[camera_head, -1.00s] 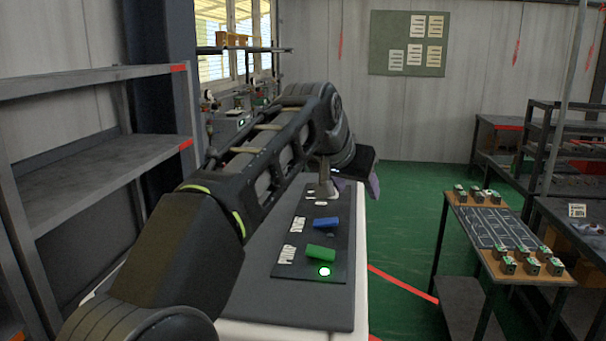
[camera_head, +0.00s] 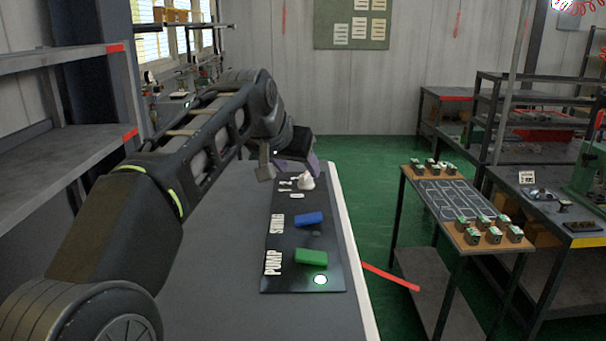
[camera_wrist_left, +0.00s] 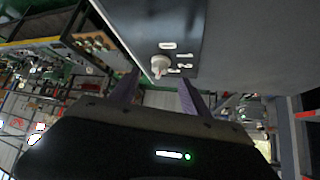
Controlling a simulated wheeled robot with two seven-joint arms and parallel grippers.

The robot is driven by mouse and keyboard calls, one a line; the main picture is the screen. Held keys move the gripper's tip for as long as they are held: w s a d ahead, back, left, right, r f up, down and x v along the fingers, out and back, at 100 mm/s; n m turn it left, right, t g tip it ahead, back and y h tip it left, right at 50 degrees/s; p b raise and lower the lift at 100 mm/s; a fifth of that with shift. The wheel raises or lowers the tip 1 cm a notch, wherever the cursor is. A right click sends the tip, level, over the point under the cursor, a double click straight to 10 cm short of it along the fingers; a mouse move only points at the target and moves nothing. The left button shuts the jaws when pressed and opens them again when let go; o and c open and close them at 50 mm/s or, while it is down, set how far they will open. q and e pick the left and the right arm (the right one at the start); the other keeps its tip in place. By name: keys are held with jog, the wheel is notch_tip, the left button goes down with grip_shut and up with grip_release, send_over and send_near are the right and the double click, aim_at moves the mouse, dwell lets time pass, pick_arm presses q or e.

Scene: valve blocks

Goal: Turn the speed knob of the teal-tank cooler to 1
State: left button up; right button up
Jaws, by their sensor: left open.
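The cooler's dark control panel (camera_head: 283,241) lies on its grey top, with PUMP and SWING labels. The white speed knob (camera_head: 306,181) stands at the panel's far end, with small white marks to its left. Its exact pointing is too small to tell. My left gripper (camera_head: 292,168) is just beyond the knob, open and empty. In the left wrist view the knob (camera_wrist_left: 159,66) shows ahead of the gap between the purple fingers (camera_wrist_left: 159,88), apart from them. The teal tank is not visible. My right gripper is not in view.
A grey shelf (camera_head: 70,154) stands left. A small table (camera_head: 462,205) with valve blocks stands right, across green floor (camera_head: 365,190).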

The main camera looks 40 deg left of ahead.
aim_at(303, 175)
pick_arm(q)
jog(key=p+x, duration=0.1)
jog(key=x, duration=0.4)
jog(key=shift+w+f, duration=0.25)
jog(key=shift+c, duration=0.5)
grip_shut()
